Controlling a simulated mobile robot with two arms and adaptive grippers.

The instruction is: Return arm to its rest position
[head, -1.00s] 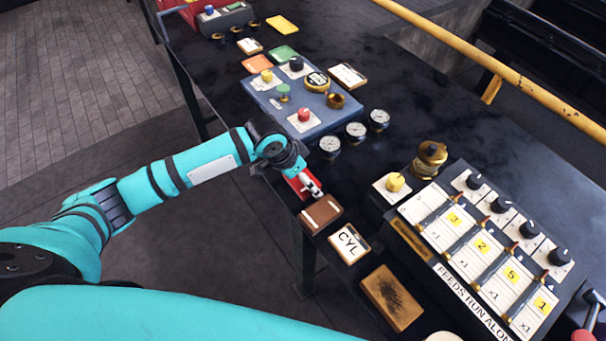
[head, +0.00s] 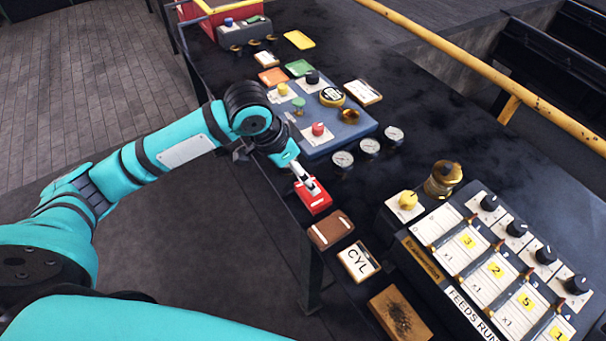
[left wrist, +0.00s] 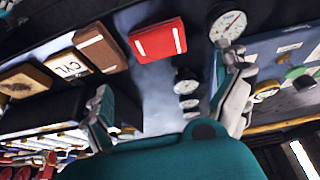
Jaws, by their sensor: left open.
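My left arm reaches in from the left in the head view. Its gripper (head: 309,184) is open and empty, and from the head it overlaps the red block (head: 313,203) near the table's front edge. In the left wrist view the two fingers of the gripper (left wrist: 168,82) stand wide apart with nothing between them. There the red block (left wrist: 158,40) lies flat on the table beyond the fingers, apart from them. My right gripper is not in view.
The brown block (head: 331,230), CYL card (head: 358,261) and dark-stained block (head: 400,313) line the table's front edge. Gauges (head: 369,147) and a blue control box (head: 345,134) stand close behind the gripper. A lever panel (head: 428,266) is at right. A yellow rail (head: 470,70) runs behind.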

